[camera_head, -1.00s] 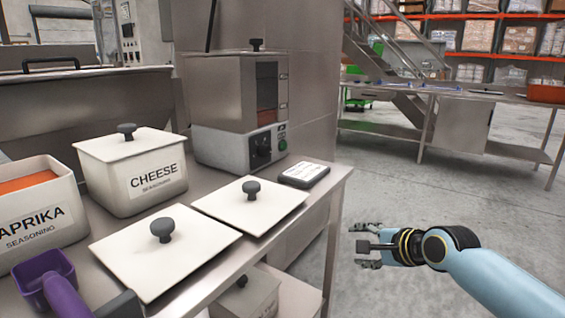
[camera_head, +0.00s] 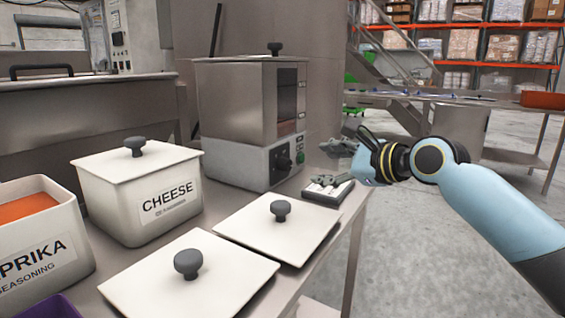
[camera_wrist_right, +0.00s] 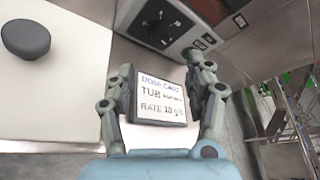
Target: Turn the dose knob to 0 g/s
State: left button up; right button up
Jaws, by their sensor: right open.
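The dose knob (camera_head: 283,160) is a dark round knob on the grey front panel of the steel doser (camera_head: 236,115). In the right wrist view the knob (camera_wrist_right: 160,25) is at the top, beyond the fingers; its pointer setting is too blurred to read. My right gripper (camera_head: 328,168) is open, close in front of the panel and to the right of the knob, apart from it. In the right wrist view its two fingers (camera_wrist_right: 160,75) appear on either side of the dose card (camera_wrist_right: 160,105); contact cannot be told. My left gripper is out of view.
The dose card (camera_head: 328,192) reads "RATE" with blurred figures. A green button (camera_head: 300,157) sits beside the knob. Two white lids (camera_head: 275,232) with grey knobs, a cheese tub (camera_head: 140,195) and a paprika tub (camera_head: 45,240) fill the bench.

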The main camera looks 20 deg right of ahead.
aim_at(289, 165)
jog(key=b+x, duration=0.2)
jog(key=x, duration=0.5)
jog(key=shift+w+f+b, duration=0.1)
jog(key=shift+f+b, duration=0.1)
jog(key=shift+b, duration=0.15)
jog(key=shift+b+x, duration=0.4)
jog(key=shift+x, duration=0.8)
jog(key=shift+w+a, duration=0.1)
jog(key=shift+w, duration=0.2)
jog(key=shift+w+a, duration=0.1)
jog(key=shift+w, duration=0.1)
jog(key=c, duration=0.4)
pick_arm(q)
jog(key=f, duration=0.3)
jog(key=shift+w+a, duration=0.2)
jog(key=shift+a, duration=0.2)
pick_arm(e)
grip_shut()
